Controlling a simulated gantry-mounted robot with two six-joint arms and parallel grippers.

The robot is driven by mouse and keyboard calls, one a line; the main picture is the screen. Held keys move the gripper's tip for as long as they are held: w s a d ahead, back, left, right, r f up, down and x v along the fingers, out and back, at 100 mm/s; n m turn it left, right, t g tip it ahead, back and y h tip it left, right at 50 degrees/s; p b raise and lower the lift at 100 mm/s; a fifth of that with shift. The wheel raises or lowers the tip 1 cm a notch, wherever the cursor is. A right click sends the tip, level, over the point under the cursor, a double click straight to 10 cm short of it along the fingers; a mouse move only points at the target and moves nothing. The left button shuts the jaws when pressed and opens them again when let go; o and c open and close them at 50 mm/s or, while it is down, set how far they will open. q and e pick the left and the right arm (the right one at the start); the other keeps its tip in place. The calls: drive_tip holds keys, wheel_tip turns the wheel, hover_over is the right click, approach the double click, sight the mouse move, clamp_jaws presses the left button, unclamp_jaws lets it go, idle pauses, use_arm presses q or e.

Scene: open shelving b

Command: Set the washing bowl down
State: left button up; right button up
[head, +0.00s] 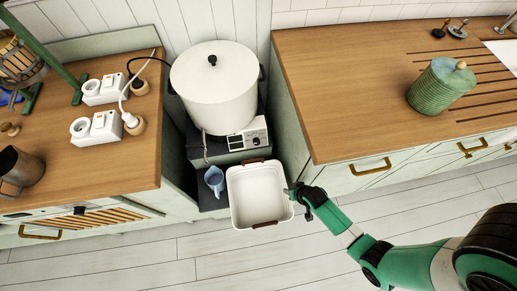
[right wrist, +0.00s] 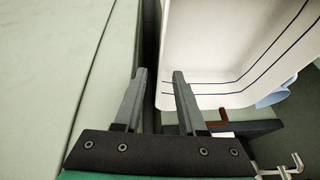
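The washing bowl (head: 236,200) is a white, squarish basin with brown handles, upright in the gap between the two counters. It seems to be at the dark lower shelf, though its underside is hidden in the head view. My right gripper (head: 290,191) is at the bowl's right edge. In the right wrist view, the fingers of my right gripper (right wrist: 159,74) are apart, with the edge of the bowl (right wrist: 215,45) showing between them. I cannot tell whether either finger touches it. Blue lines run along the bowl there. My left gripper is not in view.
A blue jug (head: 214,179) stands just left of the bowl. A large white pot (head: 213,85) sits on a hot plate (head: 248,138) behind it. The right cabinet (head: 345,178) is close beside my right gripper. The floor (head: 220,262) in front is clear.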

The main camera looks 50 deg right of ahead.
drive_tip(key=b+x, duration=0.4)
drive_tip(key=x, duration=0.3)
drive_tip(key=shift+s+a+f, duration=0.15)
drive_tip(key=shift+s, duration=0.05)
drive_tip(key=shift+w+f+b, duration=0.1)
drive_tip(key=shift+b, duration=0.2)
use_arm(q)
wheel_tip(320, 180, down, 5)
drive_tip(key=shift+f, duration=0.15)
use_arm(e)
clamp_jaws()
idle(0.5)
